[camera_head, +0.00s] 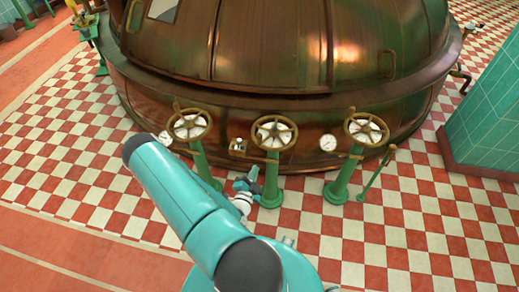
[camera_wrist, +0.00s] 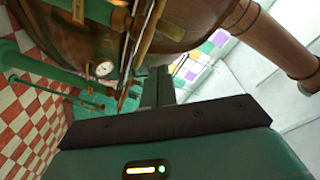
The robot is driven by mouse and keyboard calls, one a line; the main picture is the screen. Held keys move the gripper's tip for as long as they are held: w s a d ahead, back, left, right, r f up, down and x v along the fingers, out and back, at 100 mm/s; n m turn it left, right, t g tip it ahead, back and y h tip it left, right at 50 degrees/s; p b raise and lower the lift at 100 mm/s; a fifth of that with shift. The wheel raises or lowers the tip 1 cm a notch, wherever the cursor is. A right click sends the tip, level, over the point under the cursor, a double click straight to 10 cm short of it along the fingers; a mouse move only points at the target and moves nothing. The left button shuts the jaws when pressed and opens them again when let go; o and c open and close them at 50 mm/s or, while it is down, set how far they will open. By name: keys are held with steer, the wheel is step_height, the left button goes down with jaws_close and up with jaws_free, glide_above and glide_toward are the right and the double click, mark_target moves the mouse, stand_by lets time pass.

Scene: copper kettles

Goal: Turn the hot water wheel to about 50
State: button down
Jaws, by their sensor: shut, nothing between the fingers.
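Three brass handwheels with pale dials stand on green pedestals before the copper kettle: the left wheel (camera_head: 190,125), the middle wheel (camera_head: 274,132) and the right wheel (camera_head: 366,129). No lettering is readable, so I cannot tell which is hot water or its setting. My gripper (camera_head: 250,178) is small in the head view, low beside the middle pedestal and below its wheel. In the wrist view my gripper (camera_wrist: 163,86) is shut and empty. Brass wheel parts (camera_wrist: 135,50) show edge-on beyond the fingers; contact cannot be told.
The large copper kettle (camera_head: 270,50) fills the back. Round gauges (camera_head: 328,142) sit on its lower wall. A thin green post (camera_head: 377,172) stands right of the right pedestal. A teal tiled block (camera_head: 490,120) stands at the right. Checkered floor in front is clear.

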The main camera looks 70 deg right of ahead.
steer(key=w+d+m, duration=0.2)
steer(key=d+m, duration=0.6)
steer(key=d, duration=0.3)
steer(key=shift+d+r+g, duration=0.15)
steer(key=shift+d+g, duration=0.1)
steer(key=shift+g, duration=0.05)
